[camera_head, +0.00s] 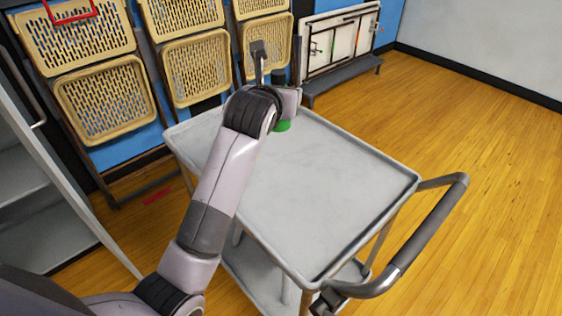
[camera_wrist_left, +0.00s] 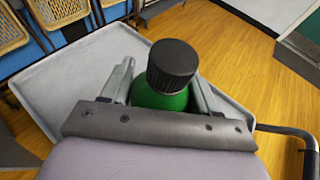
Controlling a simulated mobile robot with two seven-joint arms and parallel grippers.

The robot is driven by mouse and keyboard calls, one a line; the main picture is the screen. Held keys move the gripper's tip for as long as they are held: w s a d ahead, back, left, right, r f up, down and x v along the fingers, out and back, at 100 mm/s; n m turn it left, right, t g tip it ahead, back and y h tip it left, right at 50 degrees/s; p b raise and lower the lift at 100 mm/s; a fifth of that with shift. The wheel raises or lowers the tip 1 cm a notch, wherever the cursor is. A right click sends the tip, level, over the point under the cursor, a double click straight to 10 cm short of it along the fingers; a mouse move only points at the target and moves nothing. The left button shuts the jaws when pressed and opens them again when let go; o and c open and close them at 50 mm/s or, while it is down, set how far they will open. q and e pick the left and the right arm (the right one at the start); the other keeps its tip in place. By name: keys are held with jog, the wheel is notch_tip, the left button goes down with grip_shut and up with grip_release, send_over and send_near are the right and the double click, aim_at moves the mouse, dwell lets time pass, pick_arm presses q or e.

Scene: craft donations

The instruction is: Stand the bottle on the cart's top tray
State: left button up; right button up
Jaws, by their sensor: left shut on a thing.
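A green bottle with a black ribbed cap (camera_wrist_left: 172,62) is upright between the fingers of my left gripper (camera_wrist_left: 162,92), which is shut on it. In the head view only a green part of the bottle (camera_head: 283,126) and its dark top show; my wrist hides the rest. My left gripper (camera_head: 288,102) is over the far part of the cart's grey top tray (camera_head: 335,185). I cannot tell whether the bottle's base touches the tray. My right gripper is not in view.
The top tray is otherwise bare, with a raised rim. The cart's handle (camera_head: 430,230) sticks out at the right, and a lower shelf (camera_head: 255,275) shows below. Beige folding chairs (camera_head: 195,65) and a folded table (camera_head: 340,45) stand behind. A grey cabinet (camera_head: 40,190) is at the left.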

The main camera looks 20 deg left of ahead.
pick_arm(q)
jog(key=shift+w+d+r, duration=0.3)
jog(key=shift+d+r, duration=0.15)
jog(key=shift+r, duration=0.05)
jog(key=shift+w+d, duration=0.1)
jog(key=shift+d, duration=0.05)
jog(key=shift+f+b, duration=1.25)
jog(key=shift+f, duration=8.55)
jog(key=shift+f, duration=0.15)
jog(key=o, duration=1.2)
